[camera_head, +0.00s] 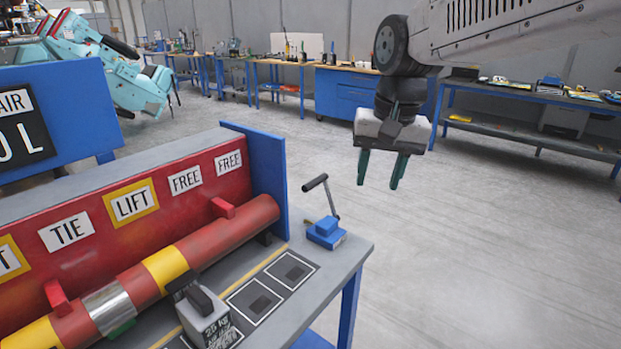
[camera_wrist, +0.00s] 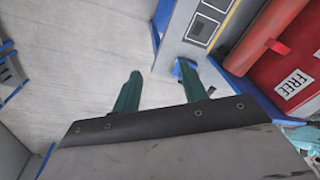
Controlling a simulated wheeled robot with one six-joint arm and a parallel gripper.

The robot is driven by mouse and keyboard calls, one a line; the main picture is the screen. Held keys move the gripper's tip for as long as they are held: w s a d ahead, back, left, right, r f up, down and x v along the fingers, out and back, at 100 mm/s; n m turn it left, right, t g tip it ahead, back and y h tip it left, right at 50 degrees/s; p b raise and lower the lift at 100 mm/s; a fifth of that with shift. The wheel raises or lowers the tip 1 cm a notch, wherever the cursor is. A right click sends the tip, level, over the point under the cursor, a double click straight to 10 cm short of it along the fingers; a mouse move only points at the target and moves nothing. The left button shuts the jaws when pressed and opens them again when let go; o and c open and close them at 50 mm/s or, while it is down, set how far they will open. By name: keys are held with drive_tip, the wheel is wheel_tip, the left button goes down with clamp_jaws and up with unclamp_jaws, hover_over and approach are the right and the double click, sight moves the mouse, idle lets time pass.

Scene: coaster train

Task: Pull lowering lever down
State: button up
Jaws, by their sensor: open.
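The lowering lever (camera_head: 326,232) has a blue base on the right end of the grey bench. Its grey arm tilts up to the left and ends in a black crosswise handle (camera_head: 315,183). My gripper (camera_head: 378,182) is open and empty, with its green fingers pointing down. It hangs in the air to the right of the lever in the head view, apart from it. In the wrist view my gripper (camera_wrist: 159,69) has one finger over the floor and the other near the bench corner. A bit of blue shows behind that finger, perhaps the lever base; the handle cannot be made out there.
A red tube with yellow bands (camera_head: 210,243) lies along the bench (camera_head: 350,255) before a red labelled panel (camera_head: 75,208). A grey weight block (camera_head: 207,322) stands at the front. The floor to the right is clear.

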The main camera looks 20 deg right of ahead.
drive_tip(key=w+a+f+m, duration=0.1)
drive_tip(key=w+f+m, duration=0.15)
drive_tip(key=w, duration=1.35)
drive_tip(key=m, duration=0.4)
hover_over(314, 180)
drive_tip(key=s, duration=0.1)
wheel_tip(314, 180, down, 6)
drive_tip(key=shift+y, duration=0.3)
drive_tip(key=f, duration=0.6)
drive_tip(key=shift+w+d+f, duration=0.1)
drive_tip(key=shift+w+d, duration=0.05)
drive_tip(key=shift+w, duration=0.1)
drive_tip(key=shift+w+f, duration=0.1)
drive_tip(key=shift+f, duration=0.45)
clamp_jaws()
